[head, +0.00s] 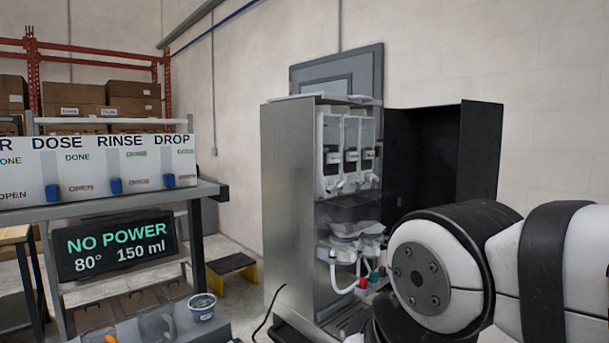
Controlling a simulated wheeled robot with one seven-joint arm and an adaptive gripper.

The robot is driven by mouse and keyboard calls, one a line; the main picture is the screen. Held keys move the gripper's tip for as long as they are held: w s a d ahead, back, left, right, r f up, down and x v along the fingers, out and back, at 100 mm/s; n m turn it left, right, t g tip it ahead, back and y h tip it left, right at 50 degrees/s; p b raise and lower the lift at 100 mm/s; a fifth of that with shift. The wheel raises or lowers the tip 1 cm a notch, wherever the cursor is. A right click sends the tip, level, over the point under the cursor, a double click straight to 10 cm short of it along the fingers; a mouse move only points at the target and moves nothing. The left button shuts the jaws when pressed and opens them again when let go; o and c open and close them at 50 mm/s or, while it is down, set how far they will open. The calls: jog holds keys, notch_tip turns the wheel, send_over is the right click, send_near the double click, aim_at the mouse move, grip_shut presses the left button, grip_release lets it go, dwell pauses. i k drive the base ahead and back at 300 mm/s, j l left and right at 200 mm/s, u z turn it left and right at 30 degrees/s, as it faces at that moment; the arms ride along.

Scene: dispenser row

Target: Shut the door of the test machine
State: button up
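The test machine (287,190) stands in the middle of the head view, a tall grey metal cabinet. Its front is open and shows several clear canisters (350,150) with dispensing spouts, and white tubes below. Its black door (440,150) stands swung wide open to the right of the cabinet. My white and black arm crosses the lower right of the view, in front of the door's lower part and the cabinet's lower right. My gripper is not visible in this view.
At left, a bench carries a white panel (100,170) labelled DOSE, RINSE, DROP, with a NO POWER display (115,247) beneath. A small cup (202,306) stands at the lower front. A yellow-black step stool (232,270) is on the floor between bench and machine.

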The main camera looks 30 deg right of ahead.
aim_at(433, 155)
jog(key=z, duration=2)
jog(key=i+z, duration=0.45)
jog(key=i, duration=1.05)
jog(key=i+l+u, duration=0.1)
jog(key=i, duration=0.75)
jog(key=i+l, duration=0.1)
jog(key=i, duration=0.7)
jog(key=i+u, duration=0.15)
jog(key=u, duration=3.25)
jog(key=k+j, duration=0.1)
jog(key=j, duration=0.95)
jog(key=k+l+u, duration=0.05)
jog(key=k, duration=0.05)
